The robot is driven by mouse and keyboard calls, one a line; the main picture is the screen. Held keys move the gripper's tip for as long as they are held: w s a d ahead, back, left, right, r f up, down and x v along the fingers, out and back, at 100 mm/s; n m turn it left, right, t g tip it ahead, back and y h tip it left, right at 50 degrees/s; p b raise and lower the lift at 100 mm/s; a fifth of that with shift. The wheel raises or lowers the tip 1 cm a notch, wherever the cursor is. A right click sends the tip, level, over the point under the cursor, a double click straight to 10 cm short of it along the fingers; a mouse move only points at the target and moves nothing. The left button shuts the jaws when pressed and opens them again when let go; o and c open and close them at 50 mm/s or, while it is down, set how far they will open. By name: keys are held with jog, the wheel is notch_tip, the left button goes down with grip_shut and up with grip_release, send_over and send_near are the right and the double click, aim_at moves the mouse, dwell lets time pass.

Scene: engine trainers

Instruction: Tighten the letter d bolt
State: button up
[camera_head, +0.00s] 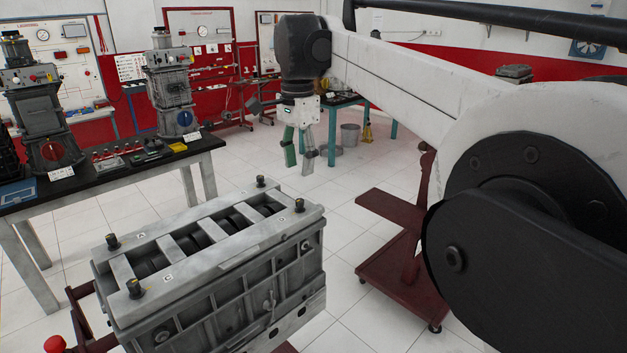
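A grey engine block (215,270) stands in the lower left, with a bolt at each top corner. The letter A is readable beside the far-left bolt (112,241), and C beside the near-left bolt (134,288). All the bolts stand upright. My gripper (299,163) hangs pointing down, above and beyond the right end of the block, apart from the bolts. Its fingers are spread with nothing between them.
A dark-topped workbench (120,160) with two engine trainers and small tools runs along the left. A dark red stand (400,255) is right of the block. A teal-legged table (345,102) and a grey bin (350,134) are behind my gripper. Tiled floor between them is clear.

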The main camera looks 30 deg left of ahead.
jog(key=shift+r, duration=1.5)
jog(key=shift+d, duration=0.1)
jog(key=w+d+n+t+y+b, duration=0.1)
jog(key=w+d+t, duration=0.15)
jog(key=d, duration=3.05)
jog(key=s+d+f+t, duration=0.1)
jog(key=s+d+f, duration=0.5)
jog(key=d, duration=0.3)
jog(key=s+d+f+n+t+b, duration=0.1)
jog(key=s+d+f+t, duration=0.1)
jog(key=s+d+f, duration=0.4)
jog(key=s+d+f+t+h+b, duration=0.1)
jog(key=s+d+f, duration=0.5)
jog(key=d, duration=0.5)
jog(key=shift+d+f+n+t, duration=0.3)
jog(key=shift+f+n+t, duration=0.05)
jog(key=shift+n, duration=0.05)
